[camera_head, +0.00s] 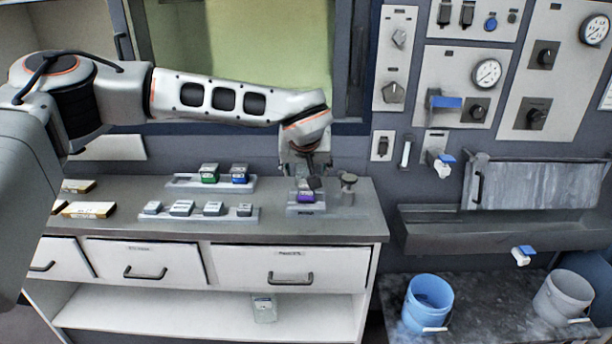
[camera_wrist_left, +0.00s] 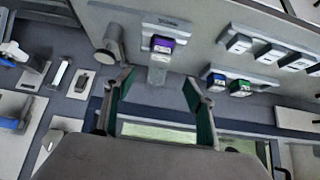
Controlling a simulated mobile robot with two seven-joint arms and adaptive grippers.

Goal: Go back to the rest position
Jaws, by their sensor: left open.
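My left arm reaches in from the left of the head view, and my left gripper (camera_head: 308,176) hangs over the right end of the counter. The gripper also shows in the left wrist view (camera_wrist_left: 158,80), with its two fingers spread apart and nothing between them. A purple-labelled block (camera_head: 304,197) sits in a small grey holder on the counter, just below the gripper. In the left wrist view the purple block (camera_wrist_left: 162,45) lies beyond the fingertips, apart from them. My right gripper is not in view.
The counter (camera_head: 345,230) also bears a rack with green (camera_head: 209,173) and blue (camera_head: 239,174) blocks and a front rack of grey blocks (camera_head: 212,209). A knobbed post (camera_head: 348,188) stands right of the purple block. A blue bucket (camera_head: 428,303) stands lower right. Wall panels hold gauges and knobs.

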